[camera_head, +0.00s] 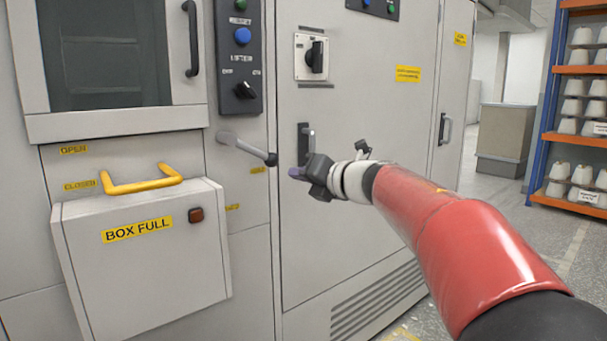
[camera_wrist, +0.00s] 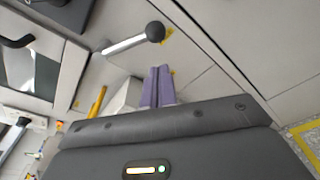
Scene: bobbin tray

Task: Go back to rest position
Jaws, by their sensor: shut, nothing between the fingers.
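My gripper (camera_head: 300,173) is at the end of my red arm, in front of the grey machine cabinet (camera_head: 375,210) in the head view. In the wrist view its two purple fingers (camera_wrist: 157,87) are together, with nothing between them. A grey lever with a dark ball knob (camera_head: 270,159) sticks out from the machine just left of my gripper. The lever also shows in the wrist view (camera_wrist: 128,43), beyond the fingertips and apart from them.
A box (camera_head: 150,270) labelled BOX FULL with a yellow handle (camera_head: 142,181) juts out at the lower left. A black cabinet handle (camera_head: 305,143) is behind my gripper. A shelf rack of cones (camera_head: 550,137) stands at the right. Floor is open between cabinet and rack.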

